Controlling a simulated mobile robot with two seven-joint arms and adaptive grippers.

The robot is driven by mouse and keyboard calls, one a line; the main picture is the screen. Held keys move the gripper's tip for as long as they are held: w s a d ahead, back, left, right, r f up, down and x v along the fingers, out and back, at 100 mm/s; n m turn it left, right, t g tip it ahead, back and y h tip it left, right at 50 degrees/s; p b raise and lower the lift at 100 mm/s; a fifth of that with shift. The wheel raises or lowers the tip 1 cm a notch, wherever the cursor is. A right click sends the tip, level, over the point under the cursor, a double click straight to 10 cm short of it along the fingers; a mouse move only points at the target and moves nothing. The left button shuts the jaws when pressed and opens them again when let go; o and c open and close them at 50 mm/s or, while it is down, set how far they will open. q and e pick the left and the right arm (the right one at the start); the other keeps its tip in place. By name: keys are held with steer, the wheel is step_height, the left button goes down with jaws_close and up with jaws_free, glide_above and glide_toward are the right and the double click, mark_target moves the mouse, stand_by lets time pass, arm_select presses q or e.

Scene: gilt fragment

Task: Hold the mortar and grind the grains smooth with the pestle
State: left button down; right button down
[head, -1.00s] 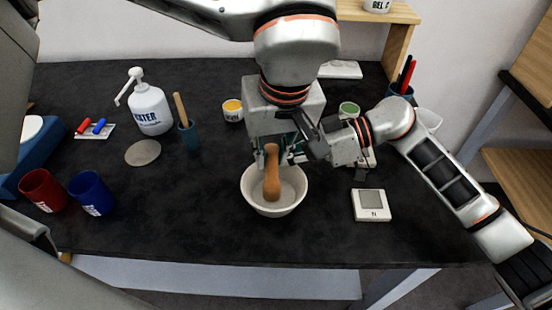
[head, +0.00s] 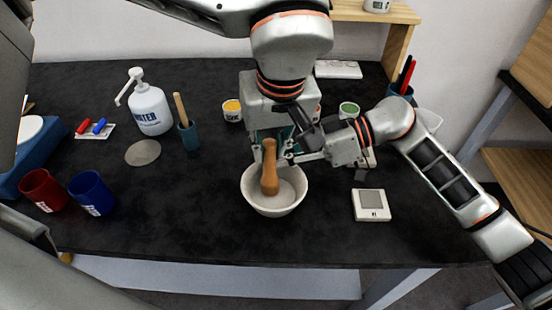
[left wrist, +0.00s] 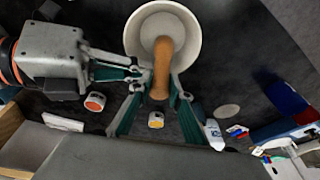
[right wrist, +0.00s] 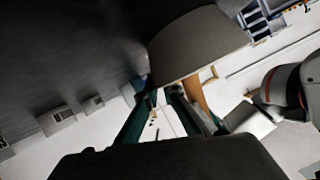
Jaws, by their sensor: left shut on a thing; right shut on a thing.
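A pale mortar (head: 256,192) stands on the dark table, front of centre. A brown wooden pestle (head: 269,172) leans in it, its thick end down in the bowl. My left gripper (head: 269,148) is shut on the pestle's upper part; the left wrist view shows the pestle (left wrist: 161,62) between its fingers (left wrist: 158,92) and the mortar (left wrist: 194,42) beyond. My right gripper (head: 294,158) is shut on the mortar's far rim. In the right wrist view, the mortar's grey side (right wrist: 200,45) is at its fingertips (right wrist: 168,92). I cannot make out separate grains in the bowl.
Red (head: 43,191) and blue (head: 91,193) cups stand at left, with a water pump bottle (head: 150,110) and a teal holder (head: 188,137) behind. A small scale (head: 371,205) lies right of the mortar. The table's front is clear.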

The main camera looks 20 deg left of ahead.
arm_select(q)
steer(key=shift+s+f, duration=0.1)
arm_select(e)
steer(key=shift+f, duration=0.15)
arm_select(q)
steer(key=shift+s+d, duration=0.6)
steer(key=shift+s, duration=0.15)
steer(key=shift+w, duration=0.1)
steer(key=shift+w+d, duration=0.1)
steer(key=shift+w, duration=0.9)
steer(key=shift+s, duration=0.1)
steer(key=shift+s+a, duration=0.55)
steer(key=shift+a, duration=0.25)
steer(key=shift+d, duration=0.2)
